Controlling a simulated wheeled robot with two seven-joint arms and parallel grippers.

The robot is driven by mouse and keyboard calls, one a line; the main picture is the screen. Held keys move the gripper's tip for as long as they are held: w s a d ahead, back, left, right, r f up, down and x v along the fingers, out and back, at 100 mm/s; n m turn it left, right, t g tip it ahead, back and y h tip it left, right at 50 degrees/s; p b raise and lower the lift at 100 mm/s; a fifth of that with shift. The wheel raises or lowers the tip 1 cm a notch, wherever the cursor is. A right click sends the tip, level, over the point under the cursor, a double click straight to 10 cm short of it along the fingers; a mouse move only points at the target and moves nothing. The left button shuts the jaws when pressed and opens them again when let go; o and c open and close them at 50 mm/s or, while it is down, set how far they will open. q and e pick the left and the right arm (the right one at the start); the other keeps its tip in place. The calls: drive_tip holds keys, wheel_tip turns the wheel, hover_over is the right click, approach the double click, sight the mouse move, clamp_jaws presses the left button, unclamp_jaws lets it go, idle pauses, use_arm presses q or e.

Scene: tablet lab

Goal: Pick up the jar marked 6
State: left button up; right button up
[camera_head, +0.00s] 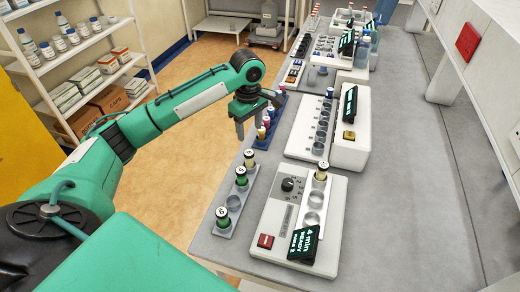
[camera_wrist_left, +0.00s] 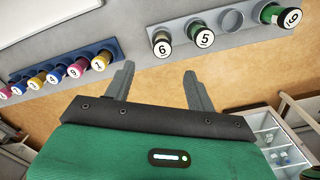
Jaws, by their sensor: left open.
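In the head view this jar (camera_head: 249,159) is at the rack's far end. My left gripper (camera_head: 249,127) is open and empty, fingers down, just beyond and above jar 6. In the left wrist view its fingertips (camera_wrist_left: 158,72) are apart, with jar 6 ahead of the gap. My right gripper is not in view.
A blue rack (camera_wrist_left: 60,76) of numbered jars lies farther along the bench edge. A white machine (camera_head: 265,215) with a dial, a display and one jar (camera_head: 321,171) stands right of the grey rack. Another device (camera_head: 350,150) is behind it. Shelves (camera_head: 60,75) stand at left.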

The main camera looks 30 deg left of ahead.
use_arm(q)
drive_tip(key=p, duration=0.2)
hover_over(249, 153)
drive_tip(key=f, duration=0.5)
drive_tip(key=shift+s+d+f, duration=0.1)
drive_tip(key=shift+s+d, duration=0.1)
drive_tip(key=shift+s, duration=0.05)
drive_tip(key=shift+w+f, duration=0.15)
drive_tip(key=shift+f, duration=0.4)
drive_tip(key=shift+w+f, duration=0.15)
drive_tip(key=shift+f, duration=0.4)
drive_tip(key=shift+s+f, duration=0.1)
drive_tip(key=shift+f, duration=0.4)
wheel_tip(249, 153, down, 4)
drive_tip(key=shift+a+r+p, duration=0.15)
drive_tip(key=shift+r+p, duration=0.05)
drive_tip(key=shift+p, duration=0.8)
drive_tip(key=shift+f, duration=0.45)
drive_tip(key=c, duration=1.1)
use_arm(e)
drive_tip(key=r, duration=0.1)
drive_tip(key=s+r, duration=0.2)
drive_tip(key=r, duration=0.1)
